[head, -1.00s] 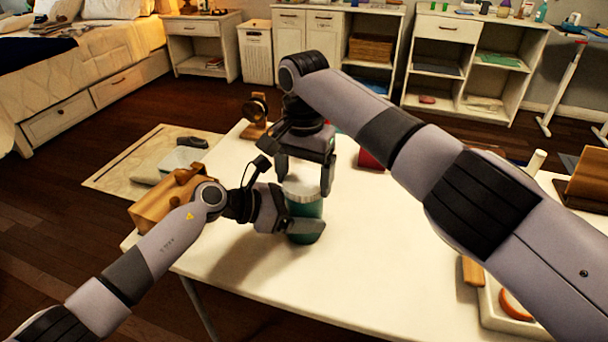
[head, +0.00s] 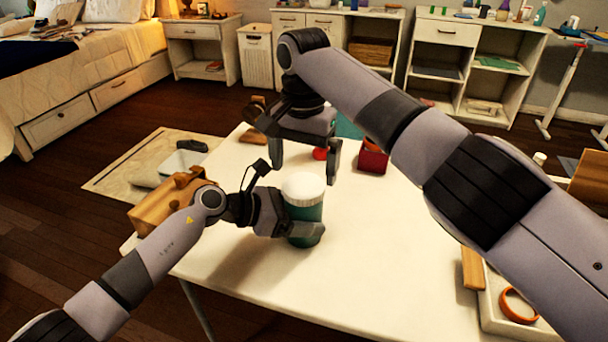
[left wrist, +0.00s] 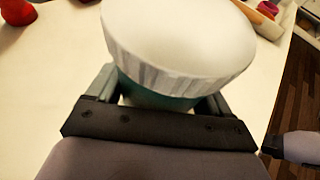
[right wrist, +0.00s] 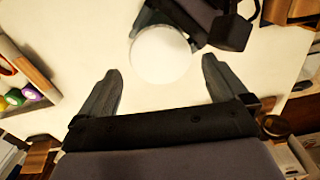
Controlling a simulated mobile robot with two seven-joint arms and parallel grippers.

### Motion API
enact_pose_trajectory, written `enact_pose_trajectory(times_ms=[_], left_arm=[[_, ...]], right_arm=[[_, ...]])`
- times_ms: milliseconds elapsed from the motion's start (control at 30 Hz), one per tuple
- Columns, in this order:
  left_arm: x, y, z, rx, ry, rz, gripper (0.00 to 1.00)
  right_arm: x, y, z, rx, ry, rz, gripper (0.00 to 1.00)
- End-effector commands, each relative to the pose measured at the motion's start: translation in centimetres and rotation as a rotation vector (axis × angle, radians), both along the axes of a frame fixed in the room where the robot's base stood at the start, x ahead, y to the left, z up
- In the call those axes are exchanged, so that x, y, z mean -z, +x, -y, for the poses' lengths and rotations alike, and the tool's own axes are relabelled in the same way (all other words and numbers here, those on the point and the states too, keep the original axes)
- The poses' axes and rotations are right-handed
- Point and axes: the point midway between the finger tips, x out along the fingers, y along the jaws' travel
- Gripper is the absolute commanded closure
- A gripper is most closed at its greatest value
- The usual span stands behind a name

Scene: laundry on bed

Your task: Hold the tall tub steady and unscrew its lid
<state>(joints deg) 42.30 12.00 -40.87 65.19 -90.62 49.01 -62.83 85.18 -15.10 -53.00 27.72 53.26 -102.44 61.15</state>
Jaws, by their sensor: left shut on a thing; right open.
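The tall tub (head: 304,211) is teal with a white ribbed lid (head: 303,187) on top. It stands upright on the white table. My left gripper (head: 306,232) is shut around the tub's body, below the lid. The lid fills the upper part of the left wrist view (left wrist: 180,35), with a strip of teal beneath it. My right gripper (head: 305,170) is open and empty, above and behind the tub, apart from the lid. In the right wrist view the round lid (right wrist: 160,54) lies ahead, between and beyond the open fingers (right wrist: 160,85).
A wooden box (head: 165,207) stands at the table's left edge. A red container (head: 373,160) and a small red object (head: 320,154) are behind the tub. A light tray (head: 497,312) with an orange ring is at the right front. The table's middle front is clear.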

Motion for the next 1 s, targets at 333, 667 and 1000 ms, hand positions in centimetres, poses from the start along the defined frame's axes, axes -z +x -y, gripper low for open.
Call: enact_pose_trajectory(times_ms=[333,667,1000], left_arm=[[0.0,0.0,0.0,0.001,0.000,0.000,1.00],[0.0,0.0,0.0,0.001,0.000,0.000,1.00],[0.0,0.0,0.0,0.001,0.000,0.000,1.00]], right_arm=[[-2.5,0.9,-0.6,-0.135,0.092,0.034,0.00],[-4.5,1.2,-1.1,-0.652,0.119,0.084,0.00],[-4.5,0.4,-0.6,-1.138,0.040,0.045,0.00]])
